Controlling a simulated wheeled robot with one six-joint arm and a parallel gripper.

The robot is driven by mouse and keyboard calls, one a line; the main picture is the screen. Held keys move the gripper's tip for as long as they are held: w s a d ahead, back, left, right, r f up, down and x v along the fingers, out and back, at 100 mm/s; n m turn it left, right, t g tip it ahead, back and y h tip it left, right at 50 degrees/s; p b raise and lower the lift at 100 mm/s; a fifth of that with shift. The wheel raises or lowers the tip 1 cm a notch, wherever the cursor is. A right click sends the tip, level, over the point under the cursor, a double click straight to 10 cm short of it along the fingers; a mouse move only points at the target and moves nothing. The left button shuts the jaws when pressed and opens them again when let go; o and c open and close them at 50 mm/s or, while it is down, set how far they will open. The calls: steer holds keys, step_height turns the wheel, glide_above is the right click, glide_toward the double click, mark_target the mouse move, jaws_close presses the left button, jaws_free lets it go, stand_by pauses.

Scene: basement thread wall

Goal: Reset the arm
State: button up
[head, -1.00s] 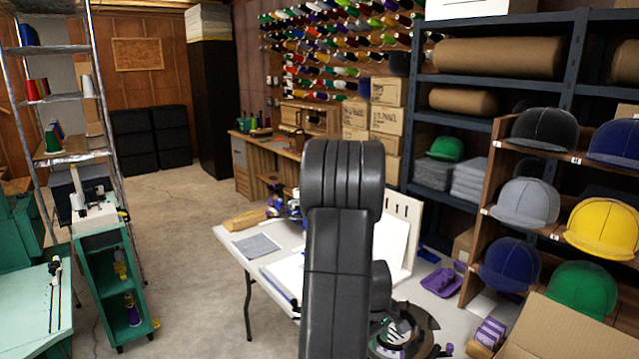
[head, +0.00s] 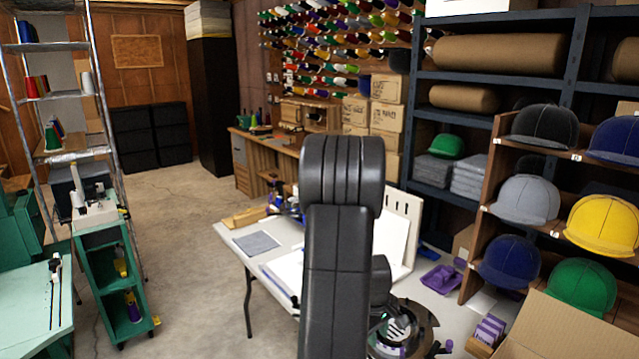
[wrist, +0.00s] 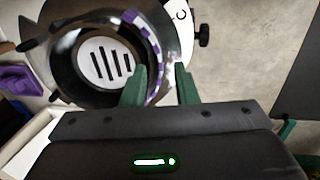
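My gripper (wrist: 160,84) shows in the wrist view with its two green fingers apart and nothing visible between their tips. Beyond the fingers is a round dark machine (wrist: 62,72) with a white slotted disc in its middle and a purple-and-white checked strip along its rim. The same round machine (head: 424,322) shows in the head view on the white table, partly hidden behind my arm. My arm stands upright in the middle of the head view, and my gripper is hidden there.
The white table (head: 238,231) holds a grey cloth (head: 256,243) and a purple item (head: 442,278). A cap rack (head: 482,213) and an open cardboard box (head: 560,330) stand at the right. A green cart (head: 104,262) stands at the left. Bare floor (head: 190,270) lies between cart and table.

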step_height(320, 180, up, 12)
steer(key=s+a, duration=0.1)
steer(key=a, duration=0.1)
steer(key=f, duration=0.4)
steer(key=d+f, duration=0.1)
steer(key=f, duration=0.4)
steer(key=w+d+f, duration=0.1)
steer(key=f, duration=0.3)
steer(key=shift+d+f, duration=0.1)
steer(key=shift+f, duration=0.15)
steer(key=shift+r+p, duration=0.35)
steer(key=shift+p, duration=0.25)
step_height(320, 180, up, 7)
steer(key=a+p, duration=0.1)
steer(key=p, duration=0.4)
steer(key=shift+s+r, duration=0.15)
steer(key=shift+s, duration=0.2)
steer(key=shift+s, duration=0.1)
